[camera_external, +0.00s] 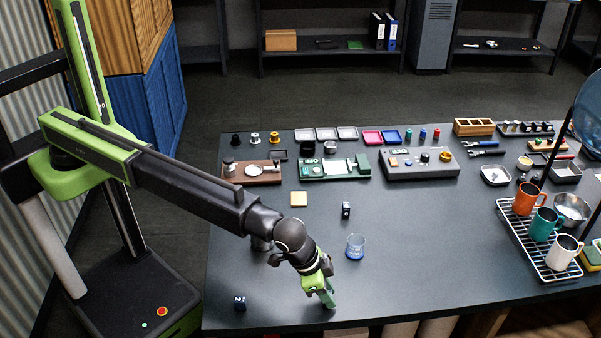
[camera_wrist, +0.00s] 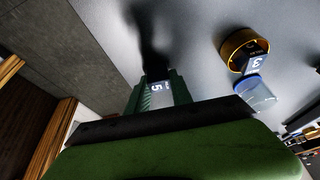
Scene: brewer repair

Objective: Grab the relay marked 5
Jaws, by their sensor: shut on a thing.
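The relay marked 5 (camera_wrist: 157,87) is a small dark block with a white figure 5 on its pale face. It sits between the two green fingers of my gripper (camera_wrist: 158,92) in the wrist view, and the fingers are shut on it. In the external view my gripper (camera_external: 327,297) points down low over the front middle of the table. The relay cannot be made out there, and whether it touches the table cannot be told.
A relay marked 2 (camera_external: 240,303) stands at the front left. Another dark relay (camera_external: 346,210) is behind the glass beaker (camera_external: 355,247), which is close to my gripper. A mug rack (camera_external: 516,226) stands at right. Boards and parts line the back; the middle right is clear.

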